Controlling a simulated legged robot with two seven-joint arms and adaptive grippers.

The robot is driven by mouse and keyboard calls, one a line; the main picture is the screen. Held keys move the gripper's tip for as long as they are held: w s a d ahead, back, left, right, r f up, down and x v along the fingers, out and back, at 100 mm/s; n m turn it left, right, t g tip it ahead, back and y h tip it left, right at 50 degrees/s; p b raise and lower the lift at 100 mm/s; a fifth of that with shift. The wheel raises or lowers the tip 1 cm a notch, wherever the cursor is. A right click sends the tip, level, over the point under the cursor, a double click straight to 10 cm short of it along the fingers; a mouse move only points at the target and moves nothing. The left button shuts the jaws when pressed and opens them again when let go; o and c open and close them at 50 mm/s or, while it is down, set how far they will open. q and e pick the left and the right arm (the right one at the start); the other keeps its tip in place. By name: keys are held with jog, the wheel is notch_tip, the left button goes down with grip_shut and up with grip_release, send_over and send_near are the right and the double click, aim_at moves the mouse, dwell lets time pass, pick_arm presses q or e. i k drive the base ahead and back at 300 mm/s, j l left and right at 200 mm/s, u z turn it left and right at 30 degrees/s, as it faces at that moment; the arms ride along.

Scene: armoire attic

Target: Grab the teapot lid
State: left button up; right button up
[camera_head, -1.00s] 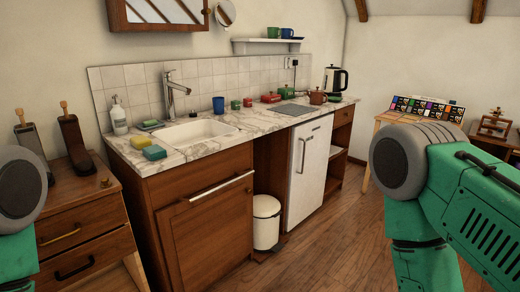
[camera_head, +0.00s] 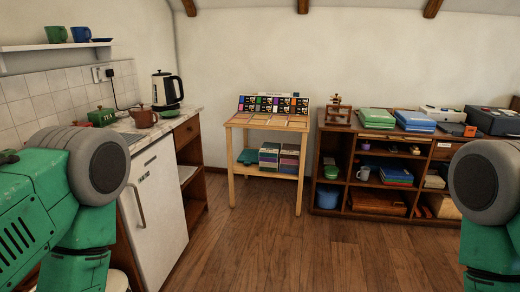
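A reddish-brown teapot (camera_head: 144,119) stands upright on the marble counter (camera_head: 184,117), near its far end. Its lid (camera_head: 141,108) appears to be on top, but it is too small to see clearly. My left arm shows at the left edge and covers part of the counter. My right arm shows at the right edge. Neither gripper is in view.
A black-and-steel kettle (camera_head: 166,89) stands behind the teapot, and a green TEA tin (camera_head: 102,117) is to its left. A white fridge (camera_head: 158,199) is under the counter. A small wooden table (camera_head: 240,120) and a low shelf unit (camera_head: 319,160) line the back wall. The wooden floor ahead is clear.

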aim_at(145, 109)
jog(key=i+u, duration=0.1)
jog(key=i, duration=0.55)
jog(key=i+l+u, duration=0.15)
jog(key=i, duration=0.5)
jog(key=i+l+u, duration=0.1)
jog(key=i, duration=0.55)
